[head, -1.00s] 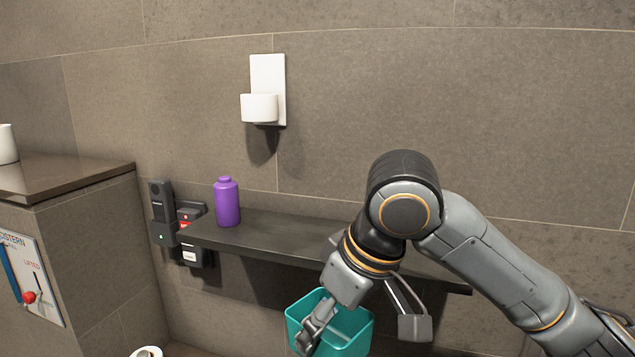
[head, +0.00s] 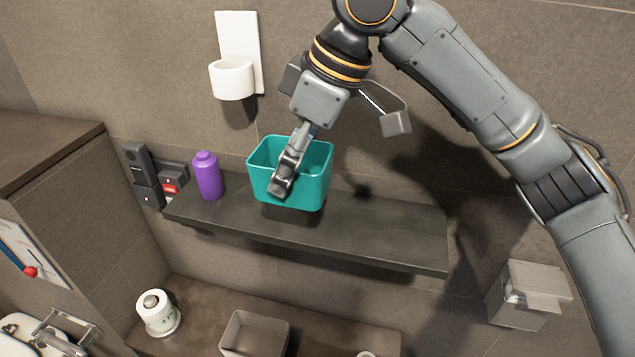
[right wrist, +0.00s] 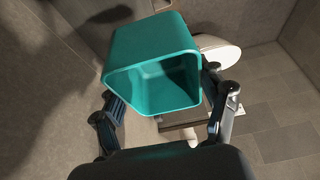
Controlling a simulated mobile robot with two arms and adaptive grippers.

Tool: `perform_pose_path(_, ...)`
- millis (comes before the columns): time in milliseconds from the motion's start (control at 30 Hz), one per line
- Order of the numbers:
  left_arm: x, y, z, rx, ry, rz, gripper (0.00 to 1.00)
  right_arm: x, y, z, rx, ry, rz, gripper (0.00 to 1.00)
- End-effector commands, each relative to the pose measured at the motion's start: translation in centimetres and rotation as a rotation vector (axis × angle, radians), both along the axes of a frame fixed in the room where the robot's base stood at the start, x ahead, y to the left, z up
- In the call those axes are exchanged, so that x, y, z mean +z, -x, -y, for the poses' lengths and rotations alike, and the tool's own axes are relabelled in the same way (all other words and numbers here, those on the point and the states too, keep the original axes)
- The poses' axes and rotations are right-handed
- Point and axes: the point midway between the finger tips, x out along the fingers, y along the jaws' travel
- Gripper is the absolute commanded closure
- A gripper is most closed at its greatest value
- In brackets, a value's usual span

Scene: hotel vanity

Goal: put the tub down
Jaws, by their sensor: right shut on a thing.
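The teal tub (head: 312,185) is upright, open at the top, and in my right gripper (head: 283,185). It is over the dark wall shelf (head: 390,230), right of a purple bottle. A dark shadow lies just under it, and it looks slightly above the shelf; I cannot tell whether it touches. In the right wrist view the tub (right wrist: 150,50) sits between the two fingers of the right gripper (right wrist: 165,90). My left gripper is not in view.
The purple bottle (head: 207,177) stands at the shelf's left end, beside black wall devices (head: 150,180). A white cup holder (head: 235,75) is on the wall above. The shelf's right part is bare. Below are a paper roll (head: 158,313) and a grey bin (head: 255,335).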

Motion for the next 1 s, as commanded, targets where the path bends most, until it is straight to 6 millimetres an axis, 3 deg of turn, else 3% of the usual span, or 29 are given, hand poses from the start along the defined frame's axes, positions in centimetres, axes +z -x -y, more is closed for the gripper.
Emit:
perform_pose_path(100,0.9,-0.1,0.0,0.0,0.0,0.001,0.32,-1.7,-2.3,1.7,-0.004,0.001,-0.006,0.59)
perform_pose_path(333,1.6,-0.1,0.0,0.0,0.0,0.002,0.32,-5.1,-4.5,3.2,-0.002,0.0,0.0,0.59)
perform_pose_path(533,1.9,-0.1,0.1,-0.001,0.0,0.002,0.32,-6.4,-5.4,3.7,-0.002,0.0,-0.001,0.59)
perform_pose_path(767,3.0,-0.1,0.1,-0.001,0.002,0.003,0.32,-9.4,-5.5,3.9,0.0,0.001,-0.001,0.59)
perform_pose_path(1000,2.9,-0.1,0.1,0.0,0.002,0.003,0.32,-9.8,-5.6,3.9,0.001,-0.001,0.002,0.59)
